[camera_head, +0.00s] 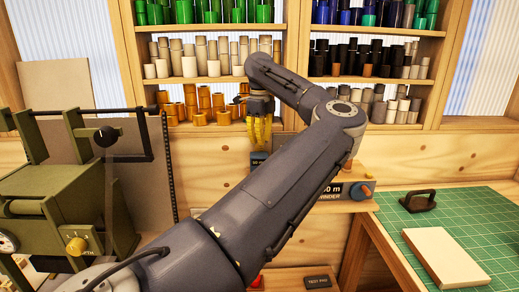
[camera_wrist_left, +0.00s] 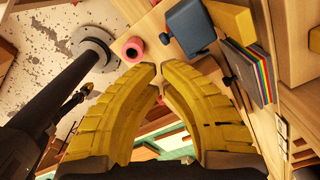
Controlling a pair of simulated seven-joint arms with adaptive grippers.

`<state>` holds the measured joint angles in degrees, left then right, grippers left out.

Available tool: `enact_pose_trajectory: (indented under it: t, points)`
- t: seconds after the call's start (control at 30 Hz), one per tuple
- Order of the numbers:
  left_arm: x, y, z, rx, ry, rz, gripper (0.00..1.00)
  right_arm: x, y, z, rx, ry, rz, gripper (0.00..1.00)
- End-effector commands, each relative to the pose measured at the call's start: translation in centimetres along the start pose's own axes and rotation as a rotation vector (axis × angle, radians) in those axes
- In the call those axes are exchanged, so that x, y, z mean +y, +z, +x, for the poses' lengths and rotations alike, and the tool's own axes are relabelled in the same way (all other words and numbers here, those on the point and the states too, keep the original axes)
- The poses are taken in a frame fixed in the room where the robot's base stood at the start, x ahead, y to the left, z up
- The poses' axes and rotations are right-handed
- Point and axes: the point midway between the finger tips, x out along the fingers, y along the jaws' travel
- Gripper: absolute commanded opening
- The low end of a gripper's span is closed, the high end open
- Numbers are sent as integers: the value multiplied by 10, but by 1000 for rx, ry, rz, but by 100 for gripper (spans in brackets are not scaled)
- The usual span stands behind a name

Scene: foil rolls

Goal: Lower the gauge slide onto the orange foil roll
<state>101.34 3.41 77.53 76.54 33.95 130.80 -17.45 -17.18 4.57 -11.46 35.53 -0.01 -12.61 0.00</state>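My left gripper (camera_head: 259,145) has yellow fingers and hangs in front of the shelves, above a small dark blue block (camera_head: 258,160) with a label. In the left wrist view the fingertips of this gripper (camera_wrist_left: 158,68) are a narrow gap apart, with nothing visible between them. A blue block (camera_wrist_left: 192,28) lies beyond the tips; I cannot tell whether it is the gauge slide. A short pinkish-red roll with a dark hole (camera_wrist_left: 132,48) is left of it, apart from the fingers. Several orange rolls (camera_head: 205,105) stand on the lower shelf. My right gripper is not in view.
A labelled winder (camera_head: 335,192) with an orange knob is partly hidden behind my left arm. A green machine (camera_head: 70,200) stands at the left. A green mat (camera_head: 395,215) at the right bears a pale board (camera_head: 445,258) and a dark handled tool (camera_head: 418,201).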

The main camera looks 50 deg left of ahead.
Motion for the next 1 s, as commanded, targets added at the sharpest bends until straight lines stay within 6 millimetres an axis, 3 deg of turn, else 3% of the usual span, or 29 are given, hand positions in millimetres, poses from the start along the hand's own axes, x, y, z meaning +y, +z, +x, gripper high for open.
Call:
enact_pose_trajectory:
  t: [0.6, 1.0]
  points:
    - [30, -18, -21, 0, 0, 2, 0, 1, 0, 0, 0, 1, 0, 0]
    - [36, -21, -24, 0, 1, 1, 0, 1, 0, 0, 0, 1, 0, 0]
